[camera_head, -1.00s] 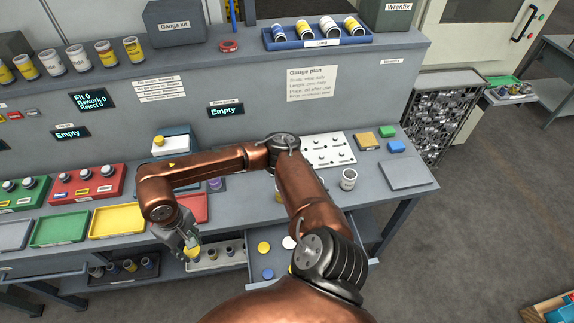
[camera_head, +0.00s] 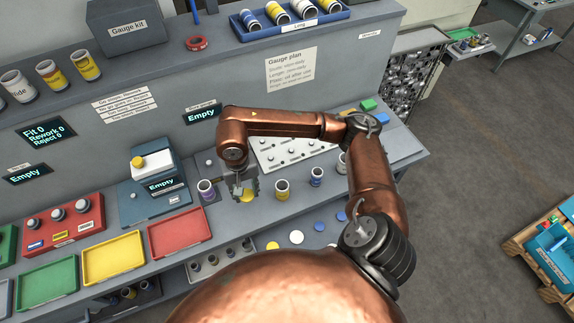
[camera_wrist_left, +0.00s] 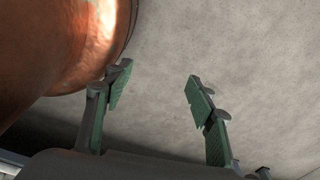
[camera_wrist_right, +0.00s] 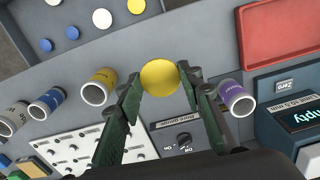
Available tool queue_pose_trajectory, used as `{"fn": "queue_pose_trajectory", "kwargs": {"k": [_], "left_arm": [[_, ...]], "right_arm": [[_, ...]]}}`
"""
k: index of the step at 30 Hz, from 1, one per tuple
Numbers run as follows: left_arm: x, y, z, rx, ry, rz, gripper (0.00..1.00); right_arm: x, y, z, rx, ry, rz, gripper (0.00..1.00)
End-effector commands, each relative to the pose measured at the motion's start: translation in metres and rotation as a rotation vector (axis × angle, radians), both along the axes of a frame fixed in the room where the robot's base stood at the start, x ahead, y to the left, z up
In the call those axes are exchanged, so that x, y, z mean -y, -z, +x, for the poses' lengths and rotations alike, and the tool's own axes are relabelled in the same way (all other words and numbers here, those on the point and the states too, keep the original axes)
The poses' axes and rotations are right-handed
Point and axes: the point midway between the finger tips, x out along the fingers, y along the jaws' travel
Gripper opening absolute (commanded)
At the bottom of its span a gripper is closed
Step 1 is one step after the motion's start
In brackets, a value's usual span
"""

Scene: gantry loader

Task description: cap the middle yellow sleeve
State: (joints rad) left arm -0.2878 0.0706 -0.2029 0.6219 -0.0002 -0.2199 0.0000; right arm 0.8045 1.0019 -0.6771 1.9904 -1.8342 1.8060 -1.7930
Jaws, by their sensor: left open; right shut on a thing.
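My right gripper (camera_head: 245,193) is shut on a round yellow cap (camera_wrist_right: 159,77), held above the bench; the cap also shows under the fingers in the head view (camera_head: 248,196). A sleeve with a yellow band (camera_head: 282,190) stands upright on the bench just right of the gripper. It shows in the right wrist view (camera_wrist_right: 98,88), left of the held cap and apart from it, its open end facing the camera. A purple-banded sleeve (camera_head: 206,190) stands on the gripper's other side. My left gripper (camera_wrist_left: 158,92) is open and empty over bare grey floor.
A blue-banded sleeve (camera_head: 316,177) stands farther right. Loose caps lie in the open drawer, among them a yellow one (camera_head: 272,245) and a white one (camera_head: 296,237). A white panel with knobs (camera_head: 285,150) lies behind the sleeves. A red tray (camera_head: 180,233) is to the left.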

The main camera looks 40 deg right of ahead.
Motion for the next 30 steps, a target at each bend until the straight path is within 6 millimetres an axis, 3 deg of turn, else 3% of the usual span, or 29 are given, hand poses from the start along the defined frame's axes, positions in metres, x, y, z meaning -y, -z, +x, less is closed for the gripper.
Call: {"fn": "queue_pose_trajectory", "kwargs": {"k": [1,8,11,20,30], "left_arm": [[-0.002,-0.015,-0.008,-0.009,-0.003,0.002,0.52],[-0.011,-0.052,-0.028,-0.030,-0.007,0.012,0.52],[-0.012,-0.068,-0.024,-0.024,-0.009,0.014,0.52],[-0.011,-0.117,0.012,0.023,-0.001,0.011,0.52],[-0.010,-0.165,0.000,0.008,-0.005,0.011,0.52]], "right_arm": [[0.005,-0.009,0.000,-0.001,0.127,-0.001,0.22],[0.028,-0.014,0.002,-0.003,0.770,-0.004,0.22],[0.037,-0.016,0.002,-0.004,1.049,-0.005,0.22],[0.069,-0.017,0.000,-0.005,1.887,-0.010,0.22],[0.112,-0.017,-0.012,-0.004,2.784,-0.010,0.22]]}}
